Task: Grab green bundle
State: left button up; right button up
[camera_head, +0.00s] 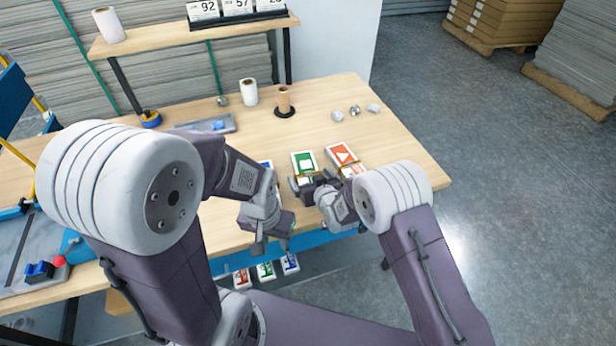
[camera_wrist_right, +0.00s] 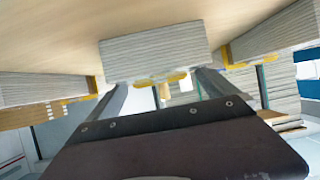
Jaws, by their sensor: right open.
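The green bundle (camera_head: 304,161), a paper stack with a green and white top, lies near the table's front edge between a blue bundle (camera_head: 266,165) and an orange one (camera_head: 342,154). My right gripper (camera_head: 309,182) is open at its near side, partly covering it. In the right wrist view, which appears upside down, a layered grey stack (camera_wrist_right: 155,52) lies ahead between the finger lines of my right gripper (camera_wrist_right: 160,88). Whether the fingertips touch it I cannot tell. My left gripper (camera_head: 272,246) hangs before the table edge, its fingers apart with nothing between them.
Other stacks flank the middle one in the right wrist view (camera_wrist_right: 45,87). Several small bundles (camera_head: 265,270) sit below the table edge. White rolls (camera_head: 249,92), a brown roll on a stand (camera_head: 284,100) and small metal pieces (camera_head: 355,110) stand farther back. The table's right end is clear.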

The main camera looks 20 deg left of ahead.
aim_at(309, 176)
jog(key=x, duration=0.3)
jog(key=shift+f, duration=0.1)
jog(key=shift+d, duration=0.1)
jog(key=c, duration=1.9)
jog(key=shift+r, duration=0.2)
jog(key=r, duration=0.4)
jog(key=shift+d+r, duration=0.25)
jog(key=shift+d, duration=0.1)
jog(key=s+d+r, duration=0.1)
jog(key=d+r, duration=0.1)
jog(key=d, duration=0.1)
jog(key=d+r, duration=0.2)
jog(key=d, duration=0.2)
jog(key=s+d+r, duration=0.1)
jog(key=d+r, duration=0.1)
jog(key=d, duration=0.1)
jog(key=shift+s+d+r, duration=0.15)
jog(key=shift+s+d, duration=0.15)
jog(key=shift+s, duration=0.05)
